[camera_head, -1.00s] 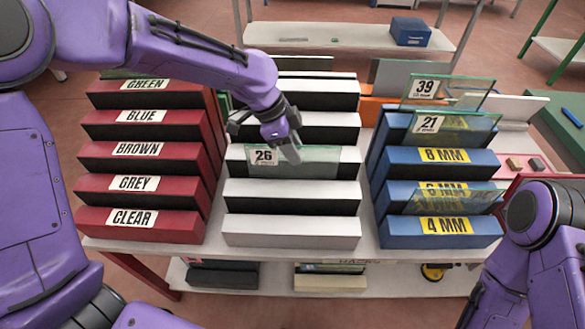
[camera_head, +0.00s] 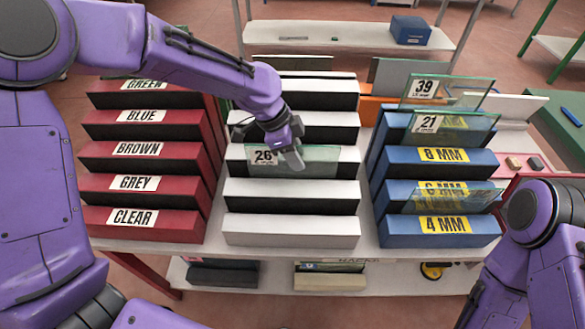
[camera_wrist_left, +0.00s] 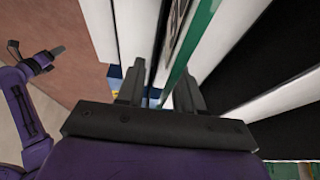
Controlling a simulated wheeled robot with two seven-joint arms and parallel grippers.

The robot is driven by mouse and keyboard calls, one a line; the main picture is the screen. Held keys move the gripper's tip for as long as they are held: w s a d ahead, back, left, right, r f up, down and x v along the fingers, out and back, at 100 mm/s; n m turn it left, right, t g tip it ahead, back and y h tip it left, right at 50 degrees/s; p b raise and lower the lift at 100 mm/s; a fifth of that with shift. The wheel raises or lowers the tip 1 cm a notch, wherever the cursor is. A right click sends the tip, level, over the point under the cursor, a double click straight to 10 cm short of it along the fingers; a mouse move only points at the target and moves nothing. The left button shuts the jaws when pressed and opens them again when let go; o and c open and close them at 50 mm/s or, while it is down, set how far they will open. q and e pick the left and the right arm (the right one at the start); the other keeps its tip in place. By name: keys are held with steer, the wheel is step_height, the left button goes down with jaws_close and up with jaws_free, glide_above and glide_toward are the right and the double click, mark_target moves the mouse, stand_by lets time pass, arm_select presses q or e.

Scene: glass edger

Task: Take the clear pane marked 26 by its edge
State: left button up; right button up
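The clear pane marked 26 (camera_head: 322,162) stands upright in the middle white-and-black rack, its label at its upper left. My left gripper (camera_head: 290,158) is at the pane's top edge. In the left wrist view my left gripper (camera_wrist_left: 158,92) has its fingers apart, with the pane's green edge (camera_wrist_left: 192,45) running between them, nearer the right finger. I cannot tell whether that finger touches the glass. My right arm shows at the lower right of the head view, its gripper out of frame. What looks like my right gripper (camera_wrist_left: 42,62) shows small in the left wrist view.
Red racks (camera_head: 140,222) labelled by colour stand left. Blue racks (camera_head: 440,231) marked in millimetres stand right, holding panes marked 39 (camera_head: 448,92) and 21 (camera_head: 455,125) and a lower pane (camera_head: 450,201). White rack bars (camera_head: 290,231) lie in front of pane 26.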

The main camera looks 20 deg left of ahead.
arm_select(q)
jaws_close()
stand_by(1.4)
